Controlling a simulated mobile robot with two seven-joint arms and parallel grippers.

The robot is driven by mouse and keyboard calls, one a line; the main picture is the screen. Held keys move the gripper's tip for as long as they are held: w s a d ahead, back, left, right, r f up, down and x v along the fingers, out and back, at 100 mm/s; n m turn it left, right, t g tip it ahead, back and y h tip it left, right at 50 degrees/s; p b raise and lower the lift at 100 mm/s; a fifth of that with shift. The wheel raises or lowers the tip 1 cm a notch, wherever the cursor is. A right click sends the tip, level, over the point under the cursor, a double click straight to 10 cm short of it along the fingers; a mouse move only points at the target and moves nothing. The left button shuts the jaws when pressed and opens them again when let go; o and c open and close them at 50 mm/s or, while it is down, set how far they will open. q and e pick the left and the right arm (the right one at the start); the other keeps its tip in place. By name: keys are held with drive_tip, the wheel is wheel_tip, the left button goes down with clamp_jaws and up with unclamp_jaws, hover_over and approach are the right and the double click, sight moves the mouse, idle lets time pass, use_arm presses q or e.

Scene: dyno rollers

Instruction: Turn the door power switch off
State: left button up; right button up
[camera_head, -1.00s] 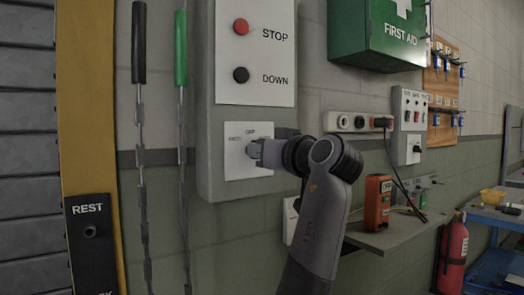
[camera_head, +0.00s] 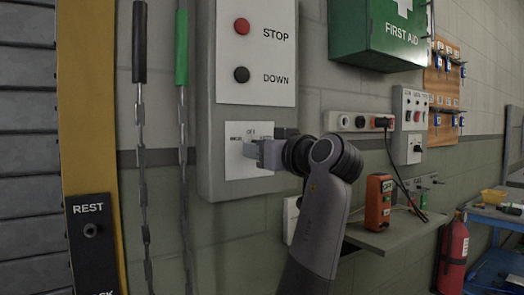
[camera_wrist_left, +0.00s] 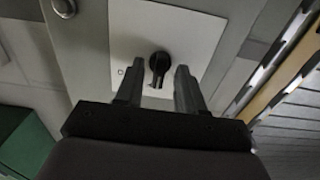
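A white switch plate (camera_head: 236,166) with small lettering, one word looking like OFF, is low on the tall grey control box (camera_head: 210,75). In the wrist view the plate (camera_wrist_left: 190,32) carries a black rotary knob (camera_wrist_left: 160,62), which sits between my left fingertips. My left gripper (camera_head: 256,156) is at the plate and hides the knob in the head view. In the wrist view my left gripper (camera_wrist_left: 160,75) has its fingers apart, one each side of the knob, with narrow gaps showing. I cannot tell whether either finger touches it. My right gripper is not in view.
A red STOP button (camera_head: 242,26) and a black DOWN button (camera_head: 241,74) are above the plate. Two hanging chains (camera_head: 141,150) are to the left. A green first aid box (camera_head: 375,35), a socket strip (camera_head: 348,122) and a shelf (camera_head: 400,236) with an orange device (camera_head: 377,202) are to the right.

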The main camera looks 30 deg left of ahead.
use_arm(q)
drive_tip(key=shift+d, duration=0.1)
drive_tip(key=v, duration=0.7)
drive_tip(key=shift+b, duration=0.4)
